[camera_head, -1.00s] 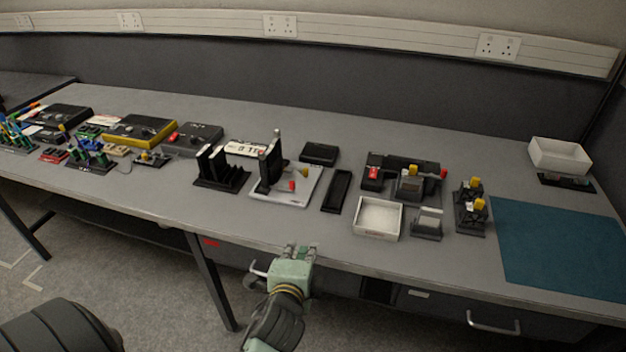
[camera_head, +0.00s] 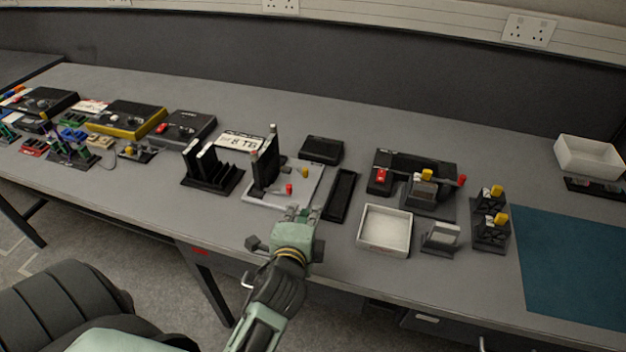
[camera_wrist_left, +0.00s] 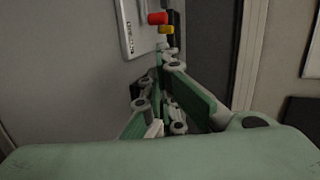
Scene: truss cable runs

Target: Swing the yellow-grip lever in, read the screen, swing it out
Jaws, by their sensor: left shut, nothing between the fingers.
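A pale plate (camera_head: 262,196) on the bench carries an upright dark post or panel (camera_head: 265,170), a red grip (camera_head: 289,188) and a yellow grip (camera_head: 305,172). The yellow grip (camera_wrist_left: 166,30) and red grip (camera_wrist_left: 157,18) also show close together in the left wrist view, beyond my fingertips. The lever arm under the yellow grip is too small to make out. I cannot read any screen on this fixture. My left gripper (camera_head: 297,212) is shut and empty, at the plate's near right corner, apart from the yellow grip. My right gripper is out of view.
A black slotted rack (camera_head: 212,172) stands left of the plate. A narrow black tray (camera_head: 340,195) and a white open box (camera_head: 385,230) lie to its right. Yellow-topped fixtures (camera_head: 490,232) stand further right, beside a clear blue mat (camera_head: 575,265).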

